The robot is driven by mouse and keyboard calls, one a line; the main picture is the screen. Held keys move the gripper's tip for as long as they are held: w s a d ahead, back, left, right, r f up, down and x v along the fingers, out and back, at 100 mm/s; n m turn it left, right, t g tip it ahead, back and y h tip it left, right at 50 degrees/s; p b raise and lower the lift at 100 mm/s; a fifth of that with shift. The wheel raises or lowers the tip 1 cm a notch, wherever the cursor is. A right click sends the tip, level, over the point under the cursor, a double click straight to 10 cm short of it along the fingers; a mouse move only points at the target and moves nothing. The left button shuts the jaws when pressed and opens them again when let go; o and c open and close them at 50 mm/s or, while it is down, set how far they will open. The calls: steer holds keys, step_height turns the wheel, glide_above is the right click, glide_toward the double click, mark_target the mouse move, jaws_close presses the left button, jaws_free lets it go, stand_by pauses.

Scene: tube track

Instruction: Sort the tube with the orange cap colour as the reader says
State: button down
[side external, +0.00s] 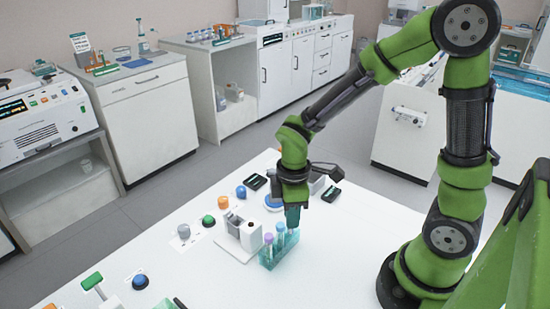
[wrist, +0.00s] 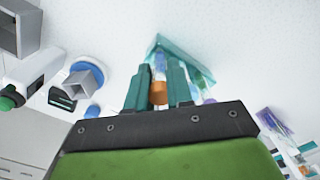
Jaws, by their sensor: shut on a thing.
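My gripper (wrist: 157,92) is shut on the orange-capped tube (wrist: 158,92), with one teal finger on each side of the orange cap in the wrist view. The clear part of that tube reaches toward the teal see-through rack (wrist: 164,44); I cannot tell whether it is still seated in it. In the side view my gripper (side external: 292,217) is just above the back end of the rack (side external: 268,262). A purple-capped tube (side external: 268,240) and a blue-capped tube (side external: 280,229) stand in the rack. The orange cap is hidden there by the fingers.
A white and grey device (side external: 243,232) stands left of the rack. Around it are an orange piece (side external: 223,202), a green button (side external: 208,220), a grey cup (side external: 184,231), blue button (side external: 241,191) and black displays (side external: 255,182). The front right of the table is clear.

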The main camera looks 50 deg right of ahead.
steer(key=shift+f, duration=0.45)
steer(key=c, duration=0.9)
jaws_free()
steer(key=shift+c, duration=0.2)
steer(key=shift+r, duration=0.1)
step_height(320, 180, up, 17)
